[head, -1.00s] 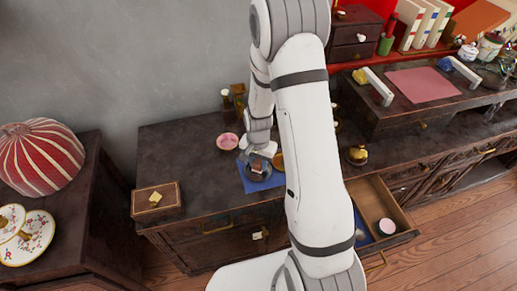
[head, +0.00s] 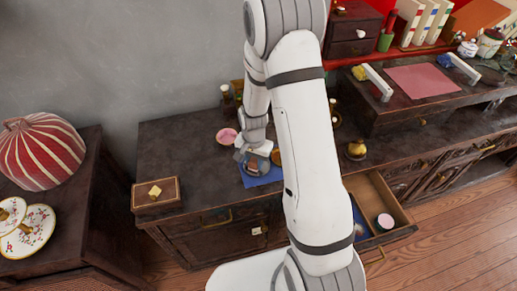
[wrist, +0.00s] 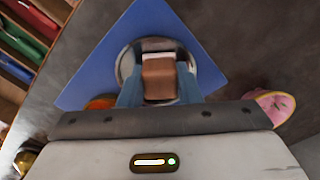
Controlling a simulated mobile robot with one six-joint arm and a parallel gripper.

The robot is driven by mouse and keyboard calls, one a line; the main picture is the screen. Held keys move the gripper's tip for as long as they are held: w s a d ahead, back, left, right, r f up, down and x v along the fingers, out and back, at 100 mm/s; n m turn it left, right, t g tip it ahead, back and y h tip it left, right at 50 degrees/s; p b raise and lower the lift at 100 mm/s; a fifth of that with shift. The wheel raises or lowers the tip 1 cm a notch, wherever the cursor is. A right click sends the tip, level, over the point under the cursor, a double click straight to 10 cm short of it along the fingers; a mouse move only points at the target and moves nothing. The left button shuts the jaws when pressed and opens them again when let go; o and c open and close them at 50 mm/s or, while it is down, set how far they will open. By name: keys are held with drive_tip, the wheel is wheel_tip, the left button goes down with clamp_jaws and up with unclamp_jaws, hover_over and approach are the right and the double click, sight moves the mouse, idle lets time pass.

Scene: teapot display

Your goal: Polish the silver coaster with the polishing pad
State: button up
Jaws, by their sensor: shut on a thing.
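The polishing pad (wrist: 158,78), with a brown block-shaped top, is between the blue-grey fingers of my gripper (wrist: 160,88) in the wrist view. My gripper is shut on it. The silver coaster (wrist: 125,64) is round and shiny, directly below the pad, its rim showing around it. Whether the pad touches it is hard to tell. The coaster lies on a blue cloth (wrist: 88,84). In the head view my gripper (head: 253,160) is low over the cloth (head: 268,178) on the dark cabinet top; my arm hides part of this area.
A wooden box (head: 156,195) is at the cabinet's left front. A drawer (head: 372,196) stands open at the right. The cabinet top left of the cloth is clear.

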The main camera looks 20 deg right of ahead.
drive_tip(key=shift+s+d+f, duration=0.1)
drive_tip(key=shift+s+d, duration=0.3)
drive_tip(key=shift+d, duration=0.1)
drive_tip(key=shift+w+d, duration=0.1)
drive_tip(key=shift+d, duration=0.2)
drive_tip(key=shift+w+d, duration=0.2)
drive_tip(key=shift+w, duration=0.25)
drive_tip(key=shift+w+a, duration=0.1)
drive_tip(key=shift+w, duration=0.25)
drive_tip(key=shift+w+a+f+b, duration=0.1)
drive_tip(key=shift+w+a+b, duration=0.1)
drive_tip(key=shift+b, duration=0.1)
drive_tip(key=shift+a, duration=0.3)
drive_tip(key=shift+s+a+r, duration=0.2)
drive_tip(key=shift+s+a, duration=0.15)
drive_tip(key=shift+s, duration=0.35)
drive_tip(key=shift+s+d+f, duration=0.1)
drive_tip(key=shift+s+d, duration=0.05)
drive_tip(key=shift+s, duration=0.05)
drive_tip(key=shift+s+d, duration=0.2)
drive_tip(key=shift+d, duration=0.05)
wheel_tip(320, 180, up, 2)
drive_tip(key=shift+r+p, duration=0.1)
drive_tip(key=shift+p, duration=0.2)
drive_tip(key=shift+r+p, duration=1.9)
drive_tip(key=shift+r, duration=1.1)
